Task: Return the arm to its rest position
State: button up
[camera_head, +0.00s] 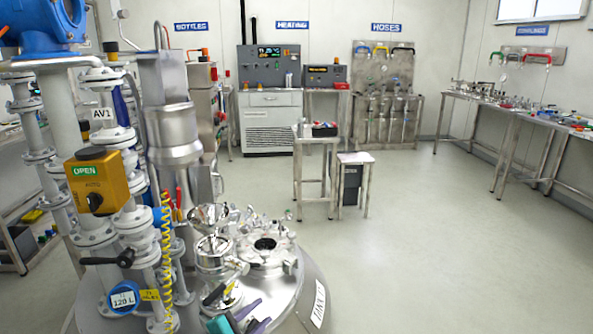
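Neither my arm nor my gripper can be made out in the head view, so I cannot see the arm's pose or whether the gripper holds anything. The nearest thing in view is a steel reactor vessel (285,309) at the lower left, marked as a tank. Its lid carries a round dark opening (265,244), a small steel funnel (208,216) and several fittings. Teal and purple handles (250,311) show at the bottom edge of the picture, partly cut off.
White flanged pipework (110,190) with a yellow "OPEN" valve box (93,181) rises at the left. Two small steel tables (355,159) stand mid-room. A hose rack (388,97) and heating bench (270,122) line the back. A long bench (520,113) runs along the right. The floor (430,245) right of the vessel is clear.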

jog(key=d+f+m+g+h+p, duration=0.1)
jog(key=d+f+m+g, duration=0.15)
jog(key=d+f, duration=0.55)
jog(key=d+f+m+g+h+p, duration=0.1)
jog(key=d+f+g+h+p, duration=0.2)
jog(key=d, duration=0.9)
jog(key=s+d+f+m+g+y, duration=0.2)
jog(key=s+d+f+m+g, duration=0.3)
jog(key=s+d+f, duration=0.6)
jog(key=s+d+f+m+g+y+p, duration=0.1)
jog(key=s+d+f+m+g+y, duration=0.15)
jog(key=s+f+g, duration=0.35)
jog(key=s+d+f+m+g+y+p, duration=0.1)
jog(key=s+d+f+m+y+p, duration=0.15)
jog(key=s+f, duration=0.4)
jog(key=s+a+f+m+g+y, duration=0.1)
jog(key=s+a+m+y, duration=0.3)
jog(key=s+a+m, duration=0.2)
jog(key=a, duration=0.2)
jog(key=shift+a+f+m+b, duration=0.15)
jog(key=shift+a+m+b, duration=0.15)
jog(key=shift+a+m, duration=0.05)
jog(key=shift+s, duration=0.1)
